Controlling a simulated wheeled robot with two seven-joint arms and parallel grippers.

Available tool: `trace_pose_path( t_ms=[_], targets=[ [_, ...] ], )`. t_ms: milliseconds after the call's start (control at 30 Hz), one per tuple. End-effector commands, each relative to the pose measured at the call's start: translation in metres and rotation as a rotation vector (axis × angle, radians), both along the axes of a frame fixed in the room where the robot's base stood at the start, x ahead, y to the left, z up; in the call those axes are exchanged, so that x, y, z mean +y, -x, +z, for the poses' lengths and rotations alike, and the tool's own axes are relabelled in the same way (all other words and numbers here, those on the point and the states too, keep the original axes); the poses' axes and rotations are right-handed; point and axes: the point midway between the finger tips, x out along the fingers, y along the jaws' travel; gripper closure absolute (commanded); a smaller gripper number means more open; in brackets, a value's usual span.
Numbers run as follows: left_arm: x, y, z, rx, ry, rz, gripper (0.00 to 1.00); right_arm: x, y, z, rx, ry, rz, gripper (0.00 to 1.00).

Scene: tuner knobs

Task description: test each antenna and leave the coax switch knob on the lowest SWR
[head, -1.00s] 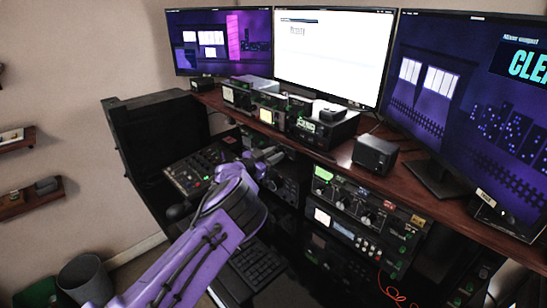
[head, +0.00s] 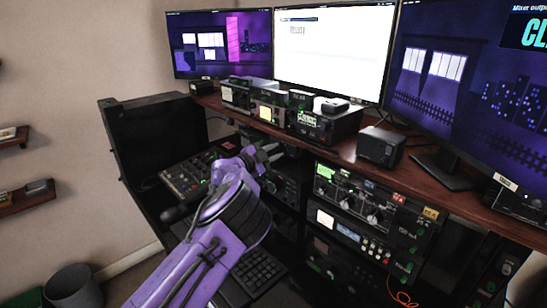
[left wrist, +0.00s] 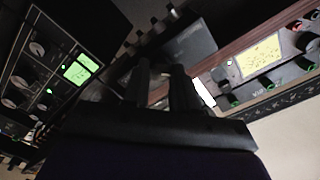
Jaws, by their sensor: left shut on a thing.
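My left gripper (head: 268,152) is in front of the rack, just below the shelf edge in the head view. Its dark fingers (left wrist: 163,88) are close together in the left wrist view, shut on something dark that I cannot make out. A tuner panel with a green meter and large knobs (head: 350,194) is right of the gripper; a green-lit meter panel (left wrist: 80,68) is at left in the wrist view. A unit with a yellow meter (head: 266,113) stands on the shelf above, and a yellow meter (left wrist: 262,55) shows in the wrist view. I cannot tell which knob is the coax switch. My right gripper is out of view.
The wooden shelf (head: 405,170) carries several radios, a black box (head: 380,146) and three monitors. The white middle monitor (head: 333,58) has small text. A mixer (head: 190,177) and a keyboard (head: 257,272) lie beside and below my arm. The rack front is crowded.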

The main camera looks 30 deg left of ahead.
Motion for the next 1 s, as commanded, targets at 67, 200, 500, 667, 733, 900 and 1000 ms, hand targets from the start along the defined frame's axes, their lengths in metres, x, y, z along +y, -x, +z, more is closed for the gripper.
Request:
trace_pose_path(
  t_ms=[67, 200, 500, 667, 733, 900, 1000],
  targets=[
    [0.000, 0.000, 0.000, -0.005, -0.011, 0.000, 1.00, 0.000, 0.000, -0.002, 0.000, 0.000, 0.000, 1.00],
    [0.000, 0.000, 0.001, -0.008, -0.018, 0.000, 1.00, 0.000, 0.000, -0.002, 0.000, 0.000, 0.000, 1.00],
    [0.000, 0.000, 0.001, -0.008, -0.017, 0.000, 0.70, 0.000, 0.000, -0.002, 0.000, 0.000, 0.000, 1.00],
    [0.000, 0.000, 0.001, -0.007, -0.017, 0.001, 0.47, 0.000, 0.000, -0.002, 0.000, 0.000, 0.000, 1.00],
    [0.000, 0.000, 0.001, -0.007, -0.017, 0.001, 0.47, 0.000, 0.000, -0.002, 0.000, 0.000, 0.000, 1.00],
    [0.001, 0.003, 0.000, -0.005, -0.017, 0.001, 0.47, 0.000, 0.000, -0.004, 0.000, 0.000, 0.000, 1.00],
    [0.006, 0.014, -0.002, -0.005, -0.017, 0.004, 0.47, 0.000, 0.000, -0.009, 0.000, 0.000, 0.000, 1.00]
  ],
)
